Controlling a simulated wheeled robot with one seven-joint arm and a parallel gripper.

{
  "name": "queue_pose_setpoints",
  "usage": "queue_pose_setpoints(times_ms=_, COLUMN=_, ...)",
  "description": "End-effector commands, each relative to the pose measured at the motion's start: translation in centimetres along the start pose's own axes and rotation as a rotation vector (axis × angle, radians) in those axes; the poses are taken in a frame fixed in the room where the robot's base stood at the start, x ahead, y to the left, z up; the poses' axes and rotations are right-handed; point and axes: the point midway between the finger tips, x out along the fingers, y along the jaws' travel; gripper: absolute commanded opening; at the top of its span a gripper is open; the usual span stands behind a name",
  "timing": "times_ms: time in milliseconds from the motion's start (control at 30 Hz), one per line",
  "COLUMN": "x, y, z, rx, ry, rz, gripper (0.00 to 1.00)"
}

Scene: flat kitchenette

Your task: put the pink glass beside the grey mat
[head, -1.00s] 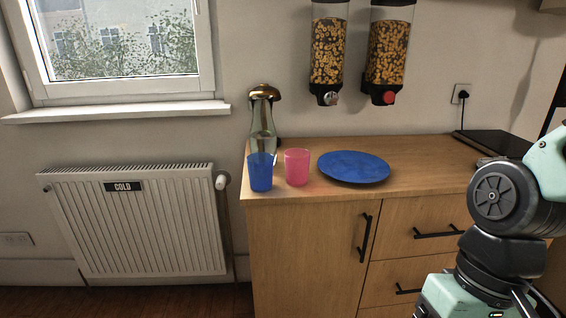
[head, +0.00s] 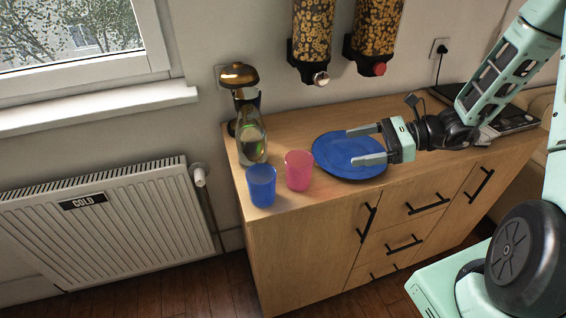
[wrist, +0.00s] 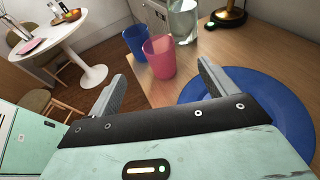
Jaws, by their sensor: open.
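The pink glass (head: 299,170) stands upright on the wooden counter, between a blue glass (head: 262,186) and a blue plate (head: 333,146). My gripper (head: 356,146) is open and empty above the blue plate, with its fingers pointing left toward the pink glass but apart from it. In the wrist view the pink glass (wrist: 160,57) shows just beyond the gap between the open fingers, and the blue glass (wrist: 135,41) is behind it. I see no grey mat for certain in these frames.
A glass bottle (head: 251,138) and a brass-topped lamp (head: 238,76) stand at the counter's back left corner. Two cereal dispensers (head: 310,40) hang on the wall. A dark flat device (head: 512,118) lies at the right end. The counter's front edge is close to the glasses.

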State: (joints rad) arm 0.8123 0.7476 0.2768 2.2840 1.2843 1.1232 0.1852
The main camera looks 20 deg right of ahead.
Motion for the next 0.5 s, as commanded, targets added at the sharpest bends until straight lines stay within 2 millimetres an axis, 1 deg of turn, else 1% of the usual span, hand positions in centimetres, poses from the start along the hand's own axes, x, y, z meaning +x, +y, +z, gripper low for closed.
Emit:
queue_pose_setpoints(times_ms=300, x=6.5, y=0.3, z=0.1, rx=-0.001, ry=0.000, rz=0.011, gripper=0.84)
queue_pose_setpoints(times_ms=500, x=10.1, y=0.3, z=0.0, rx=-0.002, ry=0.001, rz=0.009, gripper=0.84)
